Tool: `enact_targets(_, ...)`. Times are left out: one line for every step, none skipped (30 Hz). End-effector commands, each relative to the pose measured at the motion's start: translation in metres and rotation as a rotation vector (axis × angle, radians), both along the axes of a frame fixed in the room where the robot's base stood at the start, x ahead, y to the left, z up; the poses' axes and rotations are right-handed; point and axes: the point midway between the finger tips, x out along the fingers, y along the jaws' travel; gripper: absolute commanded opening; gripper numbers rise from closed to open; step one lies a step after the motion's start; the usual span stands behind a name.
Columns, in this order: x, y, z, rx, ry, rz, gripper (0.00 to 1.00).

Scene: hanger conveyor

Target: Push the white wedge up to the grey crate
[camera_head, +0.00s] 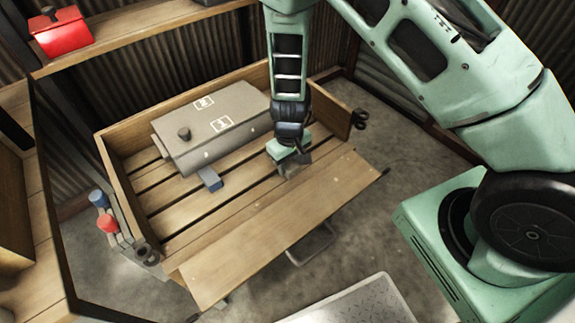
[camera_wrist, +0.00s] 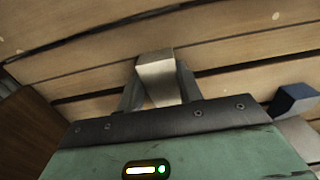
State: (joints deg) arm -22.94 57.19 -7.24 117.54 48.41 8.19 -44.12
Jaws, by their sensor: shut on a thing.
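The white wedge (camera_wrist: 157,78) shows in the wrist view between the two dark fingers of my gripper (camera_wrist: 160,90), which is shut on it. In the head view my gripper (camera_head: 290,163) points down at the slatted wooden bed, right of and nearer than the grey crate (camera_head: 240,105). There the wedge is mostly hidden by the fingers. The crate is a long closed grey box with white label marks and a dark knob on top. A clear gap of bare planks lies between my gripper and the crate.
A blue block (camera_head: 210,179) lies against the crate's near side; it also shows at the right of the wrist view (camera_wrist: 292,98). Wooden side walls (camera_head: 119,183) bound the bed at left and back. The near planks are bare. A red box (camera_head: 62,35) sits on a shelf.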

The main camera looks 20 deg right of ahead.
Motion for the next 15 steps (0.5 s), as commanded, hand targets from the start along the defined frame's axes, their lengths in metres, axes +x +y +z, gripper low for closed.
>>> enact_targets(0.002, 0.0, 0.001, 0.0, 0.0, 0.001, 0.2)
enact_targets(0.002, 0.001, 0.001, 0.0, 0.0, 0.001, 0.2)
enact_targets(0.003, 0.001, 0.001, 0.0, 0.0, 0.0, 0.2)
enact_targets(0.004, 0.001, 0.001, 0.0, 0.0, 0.0, 0.2)
enact_targets(0.005, 0.001, 0.001, 0.0, 0.0, 0.0, 0.2)
enact_targets(0.006, 0.002, 0.001, 0.0, 0.0, -0.001, 0.2)
enact_targets(0.007, 0.002, 0.001, 0.0, 0.0, -0.001, 0.2)
enact_targets(0.008, 0.002, 0.001, 0.0, -0.001, -0.001, 0.2)
enact_targets(0.009, 0.002, 0.001, 0.0, -0.001, -0.001, 0.2)
enact_targets(0.01, 0.003, 0.001, 0.0, 0.0, -0.001, 0.2)
enact_targets(0.011, 0.003, 0.001, 0.0, 0.0, 0.0, 0.2)
enact_targets(0.012, 0.003, 0.001, 0.0, 0.0, 0.0, 0.2)
enact_targets(0.012, 0.003, 0.001, -0.001, 0.0, 0.0, 0.2)
enact_targets(0.013, 0.004, 0.001, -0.001, 0.0, 0.001, 0.2)
enact_targets(0.014, 0.004, 0.001, -0.001, 0.0, 0.001, 0.2)
